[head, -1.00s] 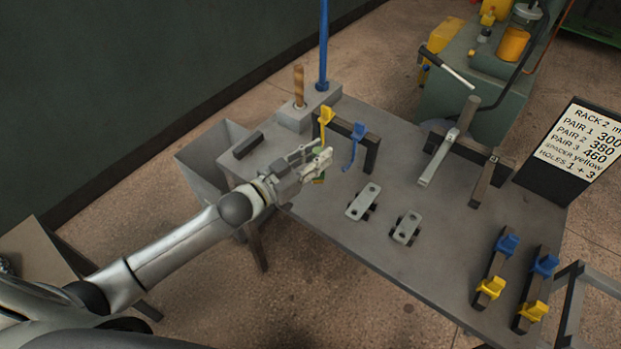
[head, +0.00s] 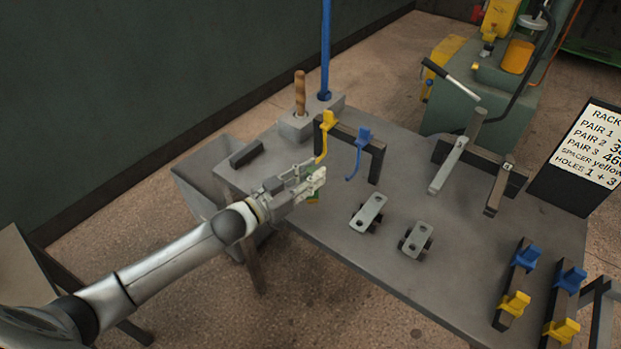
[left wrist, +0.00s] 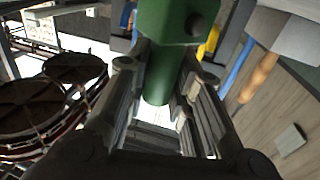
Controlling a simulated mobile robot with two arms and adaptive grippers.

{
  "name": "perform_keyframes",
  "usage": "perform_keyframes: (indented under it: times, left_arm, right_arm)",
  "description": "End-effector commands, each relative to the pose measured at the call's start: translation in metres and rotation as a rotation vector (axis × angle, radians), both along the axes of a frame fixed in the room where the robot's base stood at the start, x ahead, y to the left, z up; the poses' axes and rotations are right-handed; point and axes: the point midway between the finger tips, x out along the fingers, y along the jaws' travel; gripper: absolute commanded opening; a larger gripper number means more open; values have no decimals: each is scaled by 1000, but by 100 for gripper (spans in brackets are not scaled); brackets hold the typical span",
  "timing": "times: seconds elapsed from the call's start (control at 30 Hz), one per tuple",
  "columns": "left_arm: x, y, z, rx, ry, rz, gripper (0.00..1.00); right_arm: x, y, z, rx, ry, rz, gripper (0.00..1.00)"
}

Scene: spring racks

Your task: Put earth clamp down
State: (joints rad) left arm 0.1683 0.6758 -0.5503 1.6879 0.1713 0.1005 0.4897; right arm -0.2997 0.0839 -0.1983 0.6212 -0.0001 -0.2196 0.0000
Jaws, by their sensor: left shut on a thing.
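My left gripper (head: 314,182) is over the left front part of the grey work table (head: 300,222), in front of the yellow and blue hooks. It is shut on a green piece, which I take to be the earth clamp (head: 314,196); only a small bit of it shows in the head view. In the left wrist view the clamp (left wrist: 178,22) is a green block with a round hole and a green cylinder between the fingers (left wrist: 160,110). I cannot tell whether it touches the table. My right gripper is not in view.
Beyond the gripper stands a dark rack with a yellow hook (head: 328,121) and a blue hook (head: 363,137). Two metal plates (head: 369,212) lie to the right. A dark bar (head: 246,153) lies left.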

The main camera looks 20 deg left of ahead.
Motion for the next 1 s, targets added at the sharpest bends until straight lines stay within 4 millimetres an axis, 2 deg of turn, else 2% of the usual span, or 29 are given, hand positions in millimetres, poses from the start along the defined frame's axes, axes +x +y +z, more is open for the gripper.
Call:
perform_keyframes:
  times: [0.2,0.23,0.37,0.77,1.0]
  left_arm:
    - [0,0,-3,-1,-1,0,0]
    - [0,0,-2,0,0,0,26]
    - [0,0,-2,1,1,0,42]
    - [-1,1,1,1,1,0,43]
    - [-30,18,-2,3,4,0,43]
  right_arm:
    - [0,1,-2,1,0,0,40]
    - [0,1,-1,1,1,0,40]
    - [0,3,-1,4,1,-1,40]
    - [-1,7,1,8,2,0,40]
    - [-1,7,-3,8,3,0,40]
